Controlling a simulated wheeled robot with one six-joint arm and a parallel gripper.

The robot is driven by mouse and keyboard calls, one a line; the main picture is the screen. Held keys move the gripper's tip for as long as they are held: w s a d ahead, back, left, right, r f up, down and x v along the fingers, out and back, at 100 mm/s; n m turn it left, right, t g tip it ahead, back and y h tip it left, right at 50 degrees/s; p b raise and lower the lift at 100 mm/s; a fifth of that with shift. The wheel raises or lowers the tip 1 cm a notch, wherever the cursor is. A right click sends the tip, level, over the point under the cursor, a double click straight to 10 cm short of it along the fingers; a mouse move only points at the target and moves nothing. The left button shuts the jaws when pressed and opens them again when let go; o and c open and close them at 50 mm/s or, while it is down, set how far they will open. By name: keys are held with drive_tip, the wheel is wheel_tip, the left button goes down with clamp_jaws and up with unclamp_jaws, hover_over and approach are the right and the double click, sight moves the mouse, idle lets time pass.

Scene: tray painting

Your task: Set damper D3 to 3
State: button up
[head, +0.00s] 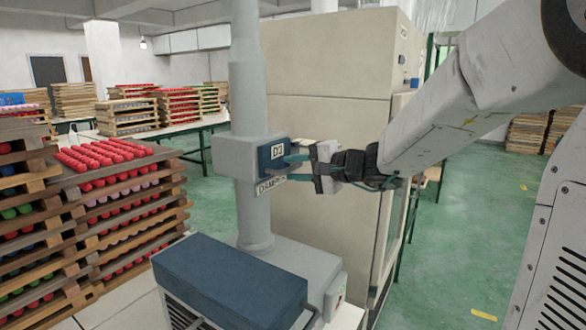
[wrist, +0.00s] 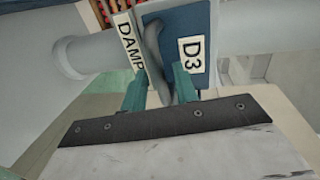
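The damper D3 is a blue box on the grey vertical duct, with a white D3 label (wrist: 190,54) and a DAMPER strip (wrist: 130,45) beside it. The head view shows the blue box (head: 270,166) at centre. A grey lever (wrist: 153,42) stands out from the box's face. My gripper (wrist: 160,88) is at the lever, with one teal finger on each side of it. The fingers stand apart, and the head view also shows my gripper (head: 284,170) with a gap between them. Firm contact with the lever is not clear. No number scale is legible.
The grey duct (head: 249,90) rises from a machine with a dark blue cover (head: 230,275). A large beige cabinet (head: 325,130) stands close behind. Stacked wooden trays with red pieces (head: 110,160) are at left. Green floor (head: 450,260) is open at right.

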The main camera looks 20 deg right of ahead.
drive_tip(key=shift+w+a, duration=0.25)
drive_tip(key=shift+w, duration=0.05)
clamp_jaws()
drive_tip(key=f+v, duration=0.1)
drive_tip(key=v, duration=0.5)
drive_tip(key=shift+s+f, duration=0.1)
drive_tip(key=shift+f, duration=0.05)
unclamp_jaws()
